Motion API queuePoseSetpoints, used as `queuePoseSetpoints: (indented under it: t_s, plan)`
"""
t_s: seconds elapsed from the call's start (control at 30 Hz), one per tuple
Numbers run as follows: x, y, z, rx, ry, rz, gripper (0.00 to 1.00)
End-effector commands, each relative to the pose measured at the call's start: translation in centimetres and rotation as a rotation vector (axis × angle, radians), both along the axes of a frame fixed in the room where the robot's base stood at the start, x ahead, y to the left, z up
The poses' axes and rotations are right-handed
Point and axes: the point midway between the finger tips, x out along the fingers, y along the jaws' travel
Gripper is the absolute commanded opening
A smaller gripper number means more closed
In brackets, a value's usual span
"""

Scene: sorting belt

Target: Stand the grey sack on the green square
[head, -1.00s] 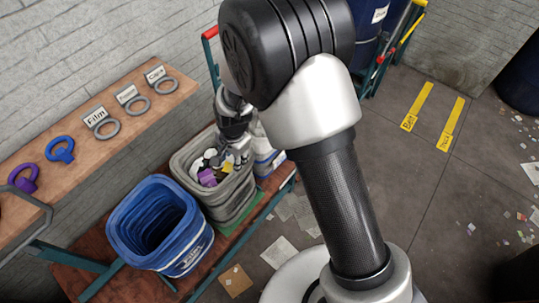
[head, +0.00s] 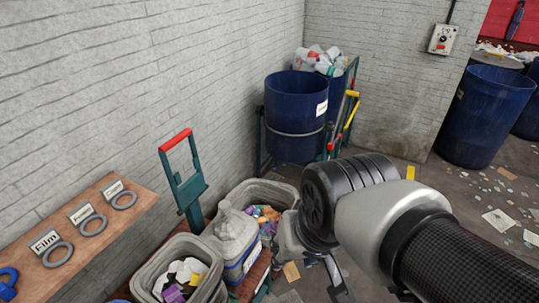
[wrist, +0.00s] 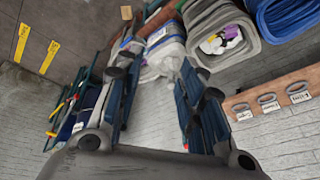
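The grey sack (head: 197,248), with white and purple scraps inside, stands upright on the cart at the bottom of the head view. It also shows at the upper right of the wrist view (wrist: 222,62). The green square cannot be made out now; the sack's base is hidden in the head view. My gripper (wrist: 158,85) is open and empty, its fingers spread wide, apart from the sack. In the head view my gripper (head: 322,268) is to the right of the sack, partly cut off by my arm.
A pale jug-like container (head: 232,232) and another grey bin with coloured scraps (head: 285,192) stand just beyond the sack. A blue sack (wrist: 290,25) shows beside it. A wooden shelf with labelled rings (head: 125,222) runs along the left wall. Blue barrels (head: 296,120) stand behind.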

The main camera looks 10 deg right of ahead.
Motion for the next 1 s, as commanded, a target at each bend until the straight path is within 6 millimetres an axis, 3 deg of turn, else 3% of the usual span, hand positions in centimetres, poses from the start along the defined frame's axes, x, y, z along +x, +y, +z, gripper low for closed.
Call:
queuePoseSetpoints:
  t_s: [0.1, 0.27, 0.6, 0.83, 1.0]
  plan:
    - [-3.1, -1.6, 0.6, -0.047, -0.035, 0.045, 0.36]
    - [-5.0, -2.5, 0.7, -0.083, -0.05, 0.081, 0.36]
    - [-5.3, -2.5, 0.5, -0.088, -0.05, 0.086, 0.36]
    - [-5.2, -2.5, -2.1, -0.088, -0.05, 0.086, 0.36]
    - [-5.2, -2.5, -1.7, -0.087, -0.051, 0.085, 0.36]
